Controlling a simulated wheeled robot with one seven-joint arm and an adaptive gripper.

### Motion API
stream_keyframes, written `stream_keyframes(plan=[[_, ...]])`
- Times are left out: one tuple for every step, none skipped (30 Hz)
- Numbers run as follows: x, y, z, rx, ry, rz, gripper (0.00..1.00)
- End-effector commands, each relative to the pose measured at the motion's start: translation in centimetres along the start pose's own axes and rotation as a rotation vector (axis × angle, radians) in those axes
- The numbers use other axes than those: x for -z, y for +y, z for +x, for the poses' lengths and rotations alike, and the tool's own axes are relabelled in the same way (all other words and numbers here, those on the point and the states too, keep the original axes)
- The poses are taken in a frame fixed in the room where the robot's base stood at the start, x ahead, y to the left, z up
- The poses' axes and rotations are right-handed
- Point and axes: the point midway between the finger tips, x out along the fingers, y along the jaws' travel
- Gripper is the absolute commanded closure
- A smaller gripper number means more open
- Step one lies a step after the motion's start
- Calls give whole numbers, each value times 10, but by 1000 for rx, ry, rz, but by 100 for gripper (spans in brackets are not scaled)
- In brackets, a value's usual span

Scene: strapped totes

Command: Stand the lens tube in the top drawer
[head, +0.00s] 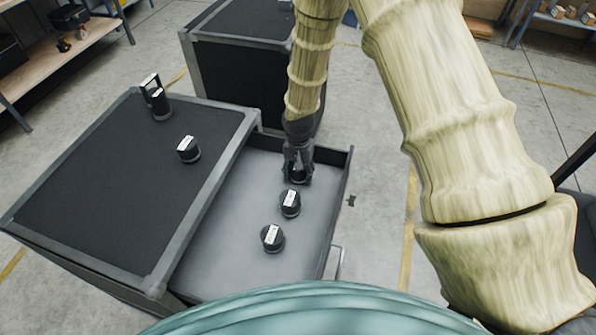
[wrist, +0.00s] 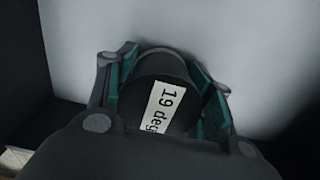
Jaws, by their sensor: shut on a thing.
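My gripper (head: 298,176) is inside the far end of the open top drawer (head: 222,245), with its fingers pointing down. It is shut on a black lens tube (wrist: 150,104) with a white label reading "19 deg". The wrist view shows the tube between both green-padded fingers, with pale drawer floor beyond. In the head view the fingers mostly hide this tube; whether its base touches the floor I cannot tell. Two similar black tubes with white labels, a nearer one (head: 272,240) and a middle one (head: 290,205), stand in the drawer in a row toward me.
Another black case (head: 235,75) stands behind. The drawer's left part is clear.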

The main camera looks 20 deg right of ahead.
Motion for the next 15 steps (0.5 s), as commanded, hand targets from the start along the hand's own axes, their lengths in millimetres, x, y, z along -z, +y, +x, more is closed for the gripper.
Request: stream_keyframes(plan=[[0, 0, 0, 0, 1, 0, 81], [0, 0, 0, 0, 1, 0, 81], [0, 0, 0, 0, 1, 0, 81], [0, 0, 0, 0, 1, 0, 81], [0, 0, 0, 0, 0, 0, 81], [0, 0, 1, 0, 0, 0, 81], [0, 0, 2, 0, 0, -1, 81], [0, 0, 3, 0, 0, -1, 81], [0, 0, 3, 0, 0, -1, 44], [0, 0, 2, 0, 1, -1, 39], [0, 0, 2, 0, 0, -1, 34], [0, 0, 2, 0, 0, -1, 27], [0, 0, 2, 0, 0, -1, 27], [0, 0, 2, 0, 0, -1, 27], [0, 0, 2, 0, 0, -1, 27]])
